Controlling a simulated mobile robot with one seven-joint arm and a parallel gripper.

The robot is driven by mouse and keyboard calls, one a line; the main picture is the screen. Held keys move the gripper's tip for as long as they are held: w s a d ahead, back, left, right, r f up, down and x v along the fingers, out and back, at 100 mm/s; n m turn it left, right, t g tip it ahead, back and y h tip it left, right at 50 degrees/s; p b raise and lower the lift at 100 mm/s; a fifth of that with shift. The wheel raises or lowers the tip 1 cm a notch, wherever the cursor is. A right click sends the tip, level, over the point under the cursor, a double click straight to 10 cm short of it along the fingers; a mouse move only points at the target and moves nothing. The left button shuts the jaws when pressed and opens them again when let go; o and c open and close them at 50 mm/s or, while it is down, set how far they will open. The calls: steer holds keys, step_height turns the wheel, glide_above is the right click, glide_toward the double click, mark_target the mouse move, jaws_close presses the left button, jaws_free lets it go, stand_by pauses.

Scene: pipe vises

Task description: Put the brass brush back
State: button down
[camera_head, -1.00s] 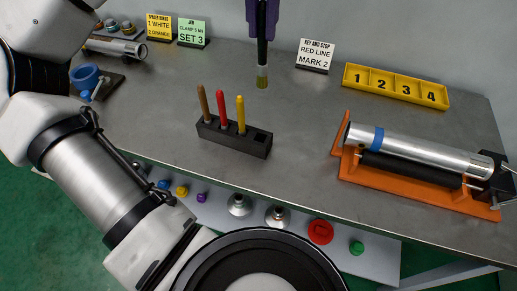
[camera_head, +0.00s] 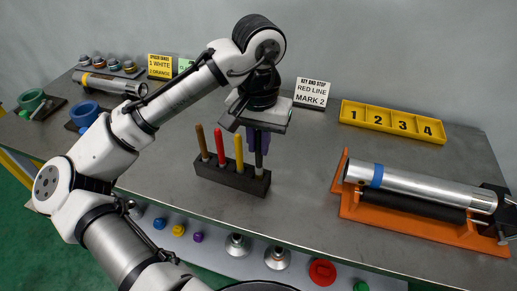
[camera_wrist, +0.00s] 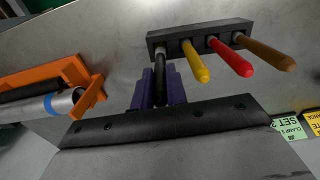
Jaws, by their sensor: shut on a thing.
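The brass brush, seen as its black handle (camera_head: 259,160), stands upright at the right-end slot of the black rack (camera_head: 230,180). Its brass bristle end does not show and appears to be down in the slot. My gripper (camera_head: 258,136) is directly above the rack, its purple fingers shut around the upper handle. In the wrist view, the black handle (camera_wrist: 159,82) runs from between the purple fingers (camera_wrist: 159,95) to the rack's end slot (camera_wrist: 156,50). Brown (camera_head: 202,142), red (camera_head: 219,148) and yellow (camera_head: 239,153) handled tools stand in the other slots.
An orange vise stand (camera_head: 345,208) holding a metal pipe (camera_head: 430,189) is to the right. A yellow numbered tray (camera_head: 392,122) and a red-line sign (camera_head: 312,92) stand behind. Blue (camera_head: 84,112) and green (camera_head: 31,99) parts sit left. Bench around the rack's front is clear.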

steer(key=shift+f, duration=1.3)
steer(key=shift+f, duration=0.15)
steer(key=c, duration=1.4)
jaws_free()
step_height(320, 180, up, 12)
steer(key=shift+r, duration=0.2)
